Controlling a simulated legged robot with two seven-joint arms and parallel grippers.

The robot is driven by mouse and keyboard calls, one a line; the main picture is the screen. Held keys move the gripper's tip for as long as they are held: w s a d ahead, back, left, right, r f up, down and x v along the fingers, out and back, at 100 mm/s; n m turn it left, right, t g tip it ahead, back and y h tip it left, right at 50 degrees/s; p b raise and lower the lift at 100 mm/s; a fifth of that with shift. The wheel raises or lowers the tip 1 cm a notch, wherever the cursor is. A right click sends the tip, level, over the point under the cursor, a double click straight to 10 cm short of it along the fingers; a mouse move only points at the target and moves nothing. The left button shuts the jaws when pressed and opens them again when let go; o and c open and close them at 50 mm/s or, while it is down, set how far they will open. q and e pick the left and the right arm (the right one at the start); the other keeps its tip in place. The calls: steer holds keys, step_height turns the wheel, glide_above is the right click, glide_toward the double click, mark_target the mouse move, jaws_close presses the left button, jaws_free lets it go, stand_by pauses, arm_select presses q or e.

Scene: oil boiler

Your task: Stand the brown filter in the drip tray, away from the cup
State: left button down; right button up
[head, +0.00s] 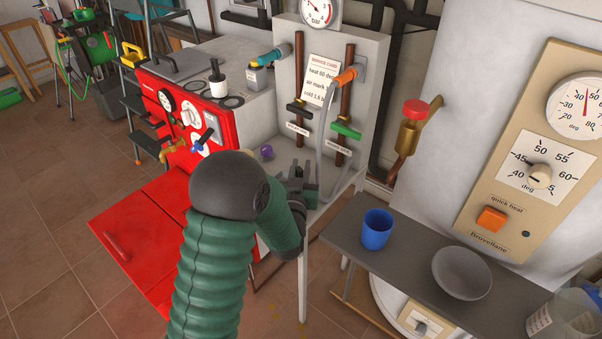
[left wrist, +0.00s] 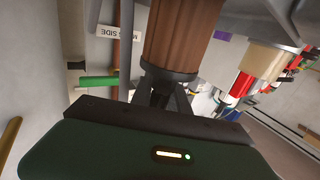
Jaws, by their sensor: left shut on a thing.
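My left gripper (head: 303,183) is in front of the grey panel, right of the red boiler front. In the left wrist view it (left wrist: 166,92) is shut on the brown filter (left wrist: 180,35), a ribbed brown cylinder with a dark end at the fingers. The filter is hidden behind the gripper in the head view. A blue cup (head: 377,229) stands upright on the grey shelf to the right of the gripper. I cannot clearly identify the drip tray. A round grey dish (head: 462,273) sits on the same shelf, right of the cup. My right gripper is out of view.
The grey panel carries a green handle (head: 346,130), a black handle (head: 299,113) and a grey hose (head: 323,140). A purple object (head: 266,152) lies left of my gripper. A clear jar (head: 562,317) stands at lower right. Bare shelf (head: 415,242) shows between cup and dish.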

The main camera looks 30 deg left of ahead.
arm_select(q)
steer(key=shift+a+f, duration=0.2)
steer(key=shift+f, duration=0.25)
steer(key=c, duration=1.3)
jaws_free()
steer(key=shift+d, duration=0.1)
